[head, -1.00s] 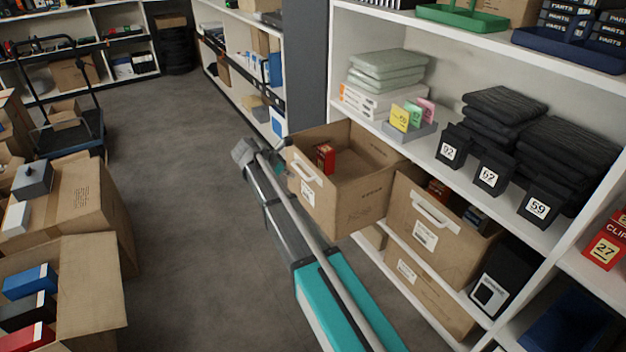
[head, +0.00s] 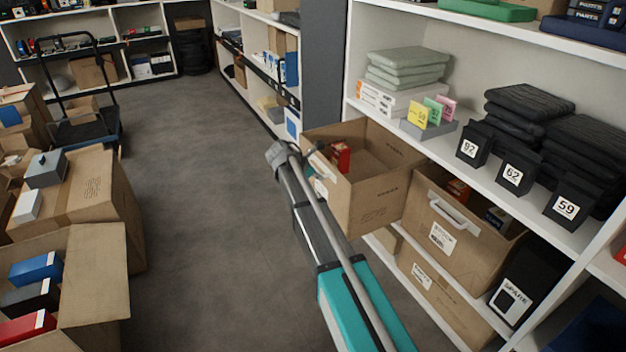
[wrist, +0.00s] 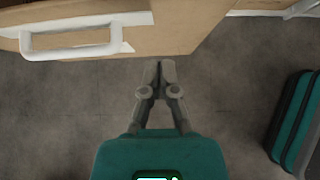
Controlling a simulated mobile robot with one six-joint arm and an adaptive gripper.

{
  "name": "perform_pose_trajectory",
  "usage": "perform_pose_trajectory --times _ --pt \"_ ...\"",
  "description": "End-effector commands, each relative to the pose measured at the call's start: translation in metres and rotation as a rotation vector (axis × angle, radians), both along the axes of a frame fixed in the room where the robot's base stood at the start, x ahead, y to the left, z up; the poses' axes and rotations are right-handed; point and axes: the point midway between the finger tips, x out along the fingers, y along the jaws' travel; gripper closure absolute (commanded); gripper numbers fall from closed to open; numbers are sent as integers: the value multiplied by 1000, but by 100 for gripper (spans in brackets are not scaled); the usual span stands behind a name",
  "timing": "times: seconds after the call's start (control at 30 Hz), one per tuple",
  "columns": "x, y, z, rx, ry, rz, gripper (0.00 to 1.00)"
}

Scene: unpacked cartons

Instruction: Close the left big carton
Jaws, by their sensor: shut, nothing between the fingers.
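The left big carton (head: 375,205) is a brown open-topped box on the right-hand shelving, sticking out of its shelf bay like a drawer. A small red box (head: 340,156) lies inside it. In the head view the fingertips are largely hidden.
A second carton with a white handle (head: 440,212) sits further back in the bay to the right. Black bins with number cards (head: 515,178) stand on the shelf above. Open cartons (head: 100,270) line the left. The grey floor (head: 210,190) between is clear.

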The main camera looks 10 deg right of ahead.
Motion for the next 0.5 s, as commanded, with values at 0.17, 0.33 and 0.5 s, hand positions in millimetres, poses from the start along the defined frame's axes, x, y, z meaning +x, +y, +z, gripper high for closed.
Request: perform_pose_trajectory --times 0.17,0.33,0.5 --pt "5 -12 -17 0 0 -1 100" --pt "13 -32 -14 0 0 -1 100" --pt "18 -46 -14 0 0 -1 100"
